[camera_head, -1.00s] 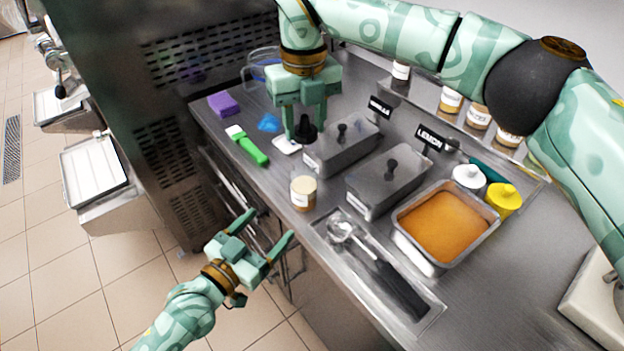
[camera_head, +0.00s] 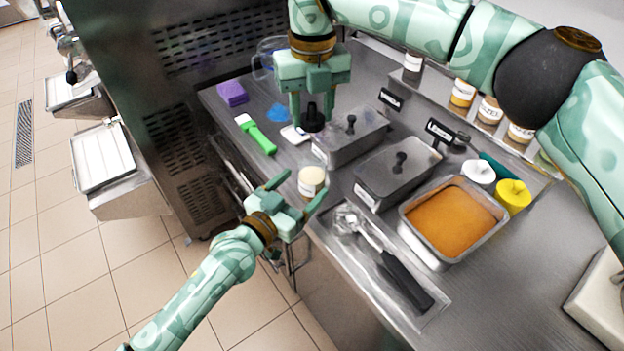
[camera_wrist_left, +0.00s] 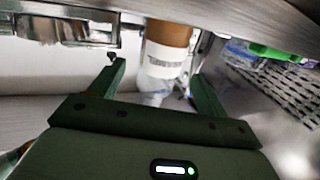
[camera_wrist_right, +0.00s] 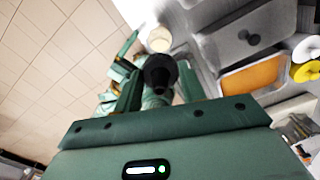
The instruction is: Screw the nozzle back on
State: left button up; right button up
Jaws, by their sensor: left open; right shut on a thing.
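My right gripper (camera_head: 312,108) points down over the counter, shut on a black round piece (camera_wrist_right: 160,72) that looks like the nozzle. Its dark lower end also shows between the fingers in the head view (camera_head: 313,120). My left gripper (camera_head: 297,197) is open at the counter's front edge. A jar with a cream top (camera_head: 311,176) stands there, just beyond the left fingers. In the left wrist view the jar, brown with a white label (camera_wrist_left: 163,60), appears between the open fingers; no contact shows. The cream top also shows in the right wrist view (camera_wrist_right: 159,39).
Two lidded steel pans (camera_head: 394,173) and an orange-filled pan (camera_head: 400,233) stand right of the jar. A recessed tray holds a scoop (camera_head: 405,282). A green-handled brush (camera_head: 258,136) and purple block (camera_head: 233,93) lie left.

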pick_arm(q)
jog(key=shift+x, duration=2.05)
jog(key=c, duration=1.5)
jog(key=shift+o, duration=0.2)
pick_arm(e)
send_over(311, 153)
jog(key=shift+f, duration=2.45)
jog(key=shift+f, duration=0.9)
jog(key=shift+f, duration=0.5)
